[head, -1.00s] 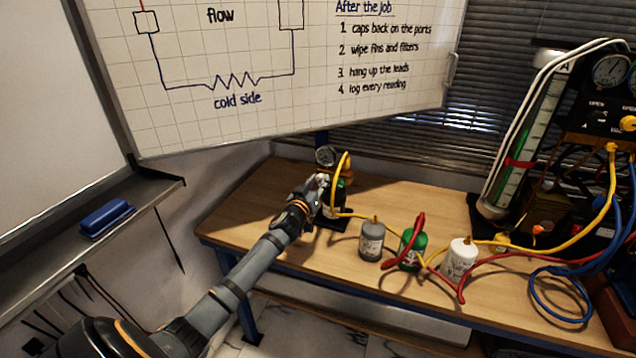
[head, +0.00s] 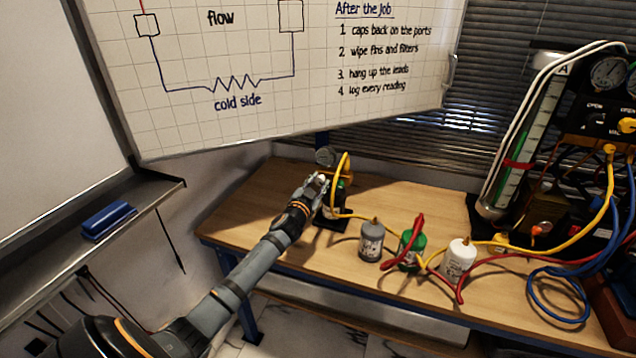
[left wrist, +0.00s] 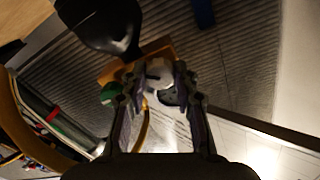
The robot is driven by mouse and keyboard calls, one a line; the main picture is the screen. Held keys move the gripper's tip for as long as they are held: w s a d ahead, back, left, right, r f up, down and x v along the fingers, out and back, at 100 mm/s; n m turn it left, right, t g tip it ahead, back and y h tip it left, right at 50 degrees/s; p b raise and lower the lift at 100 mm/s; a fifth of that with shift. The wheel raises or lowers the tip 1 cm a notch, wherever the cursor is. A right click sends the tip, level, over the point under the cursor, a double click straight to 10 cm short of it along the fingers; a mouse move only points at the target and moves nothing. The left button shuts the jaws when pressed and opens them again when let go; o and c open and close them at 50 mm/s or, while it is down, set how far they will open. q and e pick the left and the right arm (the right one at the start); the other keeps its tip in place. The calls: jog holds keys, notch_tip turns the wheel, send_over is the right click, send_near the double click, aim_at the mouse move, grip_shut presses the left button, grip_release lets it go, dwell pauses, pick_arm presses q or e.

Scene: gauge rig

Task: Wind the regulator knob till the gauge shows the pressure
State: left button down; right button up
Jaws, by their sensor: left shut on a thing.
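My left gripper (head: 319,182) is at the small regulator rig near the back left of the bench. In the left wrist view its two fingers (left wrist: 158,82) are shut on a pale round knob (left wrist: 159,70). A yellow hose (head: 346,168) loops up beside the gripper. The gripper and arm hide part of the rig. My right gripper is in neither view.
A larger gauge panel (head: 608,122) stands at the far right. The wooden bench front (head: 262,215) is clear on the left.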

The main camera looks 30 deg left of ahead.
pick_arm(q)
jog(key=m, duration=0.3)
jog(key=shift+r+m+p, duration=0.1)
jog(key=shift+m+p, duration=0.2)
jog(key=shift+p, duration=0.1)
jog(key=m+p, duration=0.1)
jog(key=m, duration=0.2)
jog(key=shift+m, duration=0.3)
jog(key=m, duration=0.3)
jog(key=shift+m+p, duration=0.4)
jog(key=m+p, duration=0.1)
jog(key=m, duration=0.2)
jog(key=shift+m, duration=0.3)
jog(key=m, duration=0.3)
jog(key=shift+m+p, duration=0.3)
jog(key=shift+p, duration=0.05)
jog(key=m, duration=0.3)
jog(key=shift+m+p, duration=0.3)
jog(key=shift+p, duration=0.05)
jog(key=m, duration=0.4)
jog(key=m+p, duration=0.1)
jog(key=m, duration=0.1)
jog(key=shift+f, duration=0.25)
jog(key=shift+m, duration=0.3)
